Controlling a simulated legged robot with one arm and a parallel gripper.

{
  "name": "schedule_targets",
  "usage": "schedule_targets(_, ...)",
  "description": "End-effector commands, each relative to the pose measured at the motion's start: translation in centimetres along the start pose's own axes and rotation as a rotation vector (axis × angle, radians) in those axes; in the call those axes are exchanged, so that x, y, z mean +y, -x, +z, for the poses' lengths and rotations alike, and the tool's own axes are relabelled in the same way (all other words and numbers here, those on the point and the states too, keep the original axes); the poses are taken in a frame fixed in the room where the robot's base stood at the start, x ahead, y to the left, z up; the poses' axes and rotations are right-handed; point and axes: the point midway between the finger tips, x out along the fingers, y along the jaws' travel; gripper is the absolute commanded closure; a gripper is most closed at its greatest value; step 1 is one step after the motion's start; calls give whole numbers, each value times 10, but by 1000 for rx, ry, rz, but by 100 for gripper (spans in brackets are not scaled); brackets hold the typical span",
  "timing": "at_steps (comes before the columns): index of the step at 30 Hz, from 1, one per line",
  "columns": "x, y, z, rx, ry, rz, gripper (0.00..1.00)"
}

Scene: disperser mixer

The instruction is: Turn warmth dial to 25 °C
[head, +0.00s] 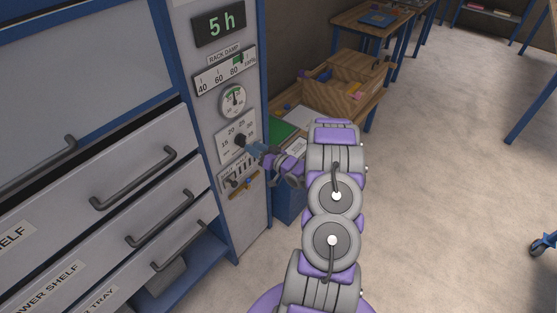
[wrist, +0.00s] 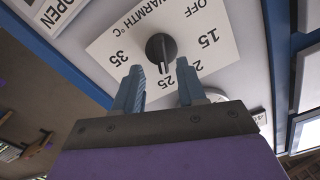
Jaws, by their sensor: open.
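The warmth dial is a dark round knob (wrist: 160,48) on a white plate (wrist: 112,45) marked WARMTH °C, seen upside down in the wrist view. OFF, 15 and 35 read clearly; other numbers are partly covered by the right finger. The knob's ridge points down in the picture, between the fingers; its exact setting cannot be told. My gripper (wrist: 159,68) is open, with one blue fingertip on each side below the knob; contact cannot be told. In the head view my gripper (head: 254,151) is at the knob (head: 240,140), on the grey column.
Above the dial are a round gauge (head: 233,100), a rack damp scale (head: 226,76) and a "5 h" display (head: 219,27). Below it is a small lever panel (head: 238,175). Drawers with handles (head: 134,178) lie left. A wooden bench with a crate (head: 340,78) stands right; open floor lies beyond.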

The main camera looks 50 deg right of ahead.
Motion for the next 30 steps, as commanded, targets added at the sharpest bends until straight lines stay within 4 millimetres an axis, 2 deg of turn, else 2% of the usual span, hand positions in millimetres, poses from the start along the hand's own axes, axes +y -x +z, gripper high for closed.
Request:
schedule_targets(1,2,13,-1,0,-2,5,60)
schedule_targets(9,3,66,-2,3,-1,4,60)
schedule_targets(18,3,115,0,0,-2,4,60)
schedule_targets(24,2,131,1,0,0,1,60)
schedule_targets(30,2,135,1,0,0,0,60)
